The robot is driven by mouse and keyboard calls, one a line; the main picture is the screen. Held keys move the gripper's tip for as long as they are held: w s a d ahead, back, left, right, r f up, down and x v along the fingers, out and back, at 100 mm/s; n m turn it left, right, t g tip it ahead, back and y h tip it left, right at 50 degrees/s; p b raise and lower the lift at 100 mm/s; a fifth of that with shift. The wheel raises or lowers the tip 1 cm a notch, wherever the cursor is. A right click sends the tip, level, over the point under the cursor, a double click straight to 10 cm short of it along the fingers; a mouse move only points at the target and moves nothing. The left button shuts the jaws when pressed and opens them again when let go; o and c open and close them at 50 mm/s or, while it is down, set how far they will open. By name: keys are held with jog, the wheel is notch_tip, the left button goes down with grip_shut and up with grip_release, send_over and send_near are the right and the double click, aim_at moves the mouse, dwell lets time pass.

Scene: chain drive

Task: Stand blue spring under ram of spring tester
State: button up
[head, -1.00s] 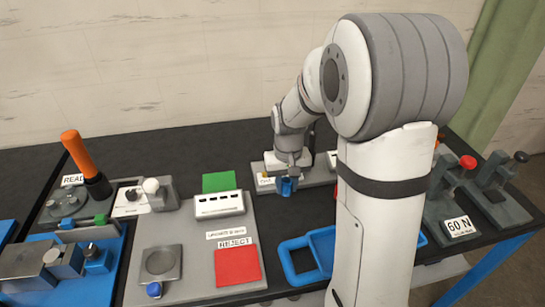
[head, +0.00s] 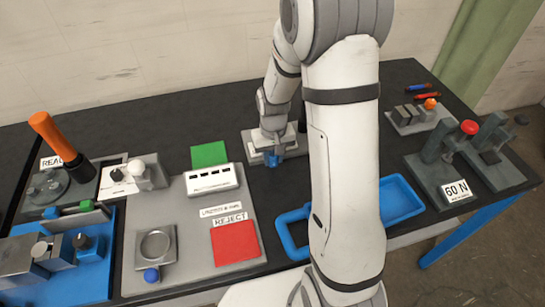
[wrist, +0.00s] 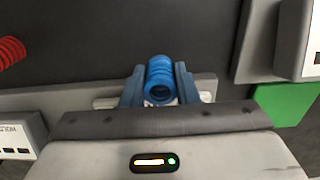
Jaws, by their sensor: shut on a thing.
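My gripper (head: 272,158) is over the grey stand at the back middle of the bench, reaching down. In the wrist view its two blue fingers (wrist: 160,85) are shut on the blue spring (wrist: 160,80), whose round open end faces the camera. The head view shows only a small blue patch there, so the spring and fingers are hard to tell apart. At the right stands a dark grey lever press (head: 440,160) with a red knob and a "60 N" label (head: 457,190), seemingly the spring tester. The space under its ram is too small to make out.
A blue tray (head: 292,240) lies at the front, partly behind my arm. A red spring (wrist: 10,52) shows in the wrist view. A green pad (head: 209,154), a red reject pad (head: 236,241) and a second lever press (head: 492,150) are also on the bench.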

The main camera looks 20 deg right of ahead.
jog(key=shift+f, duration=0.5)
jog(key=shift+f, duration=0.15)
jog(key=o, duration=1)
jog(key=shift+c, duration=0.2)
